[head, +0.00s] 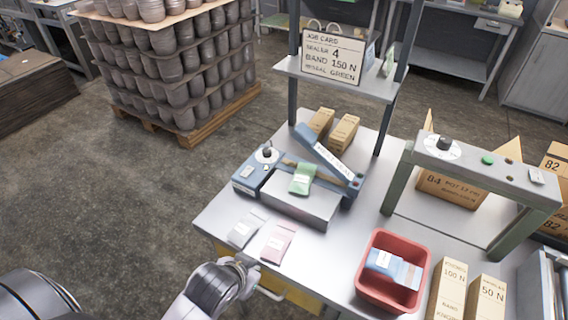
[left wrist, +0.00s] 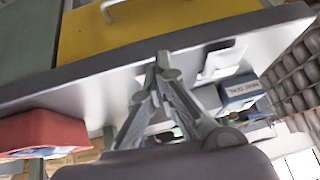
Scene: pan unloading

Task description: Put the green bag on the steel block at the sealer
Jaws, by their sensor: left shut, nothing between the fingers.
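The green bag (head: 302,179) lies on the steel block (head: 300,206) at the front of the blue sealer (head: 253,172), its upper end close to the sealer's jaw. My left gripper (head: 248,272) is shut and empty at the table's front edge, apart from the bag. In the left wrist view the closed fingers (left wrist: 162,62) show against the table edge, and the sealer (left wrist: 240,92) shows to their right. The green bag cannot be made out there. My right gripper is not in view.
A grey bag (head: 243,231) and a pink bag (head: 277,243) lie in front of the block. A red bin (head: 421,255) holds blue packs. The job card (head: 332,54) reads sealer 4, band 150 N, reseal green. A grey press frame (head: 477,165) stands at the right.

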